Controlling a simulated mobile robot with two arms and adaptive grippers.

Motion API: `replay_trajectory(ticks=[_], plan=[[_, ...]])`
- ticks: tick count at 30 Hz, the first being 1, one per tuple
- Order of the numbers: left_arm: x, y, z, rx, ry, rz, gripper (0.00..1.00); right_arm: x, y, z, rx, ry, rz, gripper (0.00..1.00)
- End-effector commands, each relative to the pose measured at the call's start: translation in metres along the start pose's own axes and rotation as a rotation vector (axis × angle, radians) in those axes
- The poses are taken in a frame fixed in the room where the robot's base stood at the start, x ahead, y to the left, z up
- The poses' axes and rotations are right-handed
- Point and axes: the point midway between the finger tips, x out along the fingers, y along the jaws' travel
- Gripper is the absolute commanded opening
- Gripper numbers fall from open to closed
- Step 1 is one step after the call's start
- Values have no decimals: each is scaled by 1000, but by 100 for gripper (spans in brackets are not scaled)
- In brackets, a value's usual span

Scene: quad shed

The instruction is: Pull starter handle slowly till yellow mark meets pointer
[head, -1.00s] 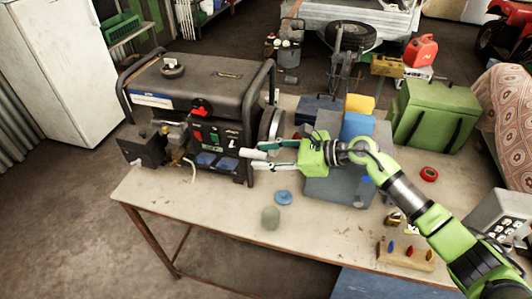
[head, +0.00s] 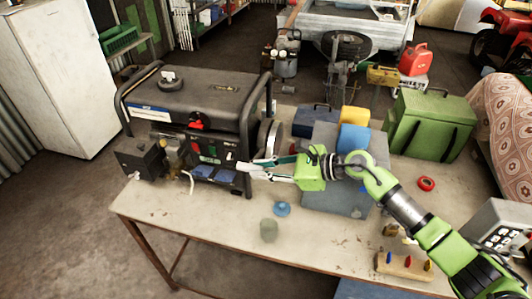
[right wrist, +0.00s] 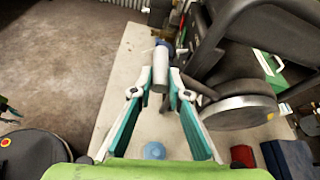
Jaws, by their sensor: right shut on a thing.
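The generator (head: 200,95), with a black frame and tank, stands on the workbench. My right gripper (head: 250,168) is beside its right front corner, its green fingers pointing left. It is shut on a pale cylindrical handle, which shows in the right wrist view (right wrist: 160,64) between the fingertips (right wrist: 160,85). The round metal starter housing (head: 271,135) is on the generator's right side; it also shows in the right wrist view (right wrist: 240,108). My left gripper is not in view.
A blue disc (head: 282,208) and a greenish round object (head: 268,230) lie on the bench (head: 200,217) in front of my right gripper. A grey-blue box (head: 335,197) stands behind my right arm. A green chest (head: 432,124) is farther right. The bench's front left is clear.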

Motion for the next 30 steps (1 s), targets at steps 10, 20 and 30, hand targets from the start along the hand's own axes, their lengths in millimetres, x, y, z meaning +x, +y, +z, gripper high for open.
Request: replay_trajectory(ticks=[10, 20, 30], plan=[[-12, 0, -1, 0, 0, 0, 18, -3, 12, 8, -2, -2, 4, 0], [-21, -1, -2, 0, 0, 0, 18, -5, 22, 14, 0, -2, 5, 0], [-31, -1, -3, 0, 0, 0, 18, -7, 33, 19, -1, -2, 6, 0]])
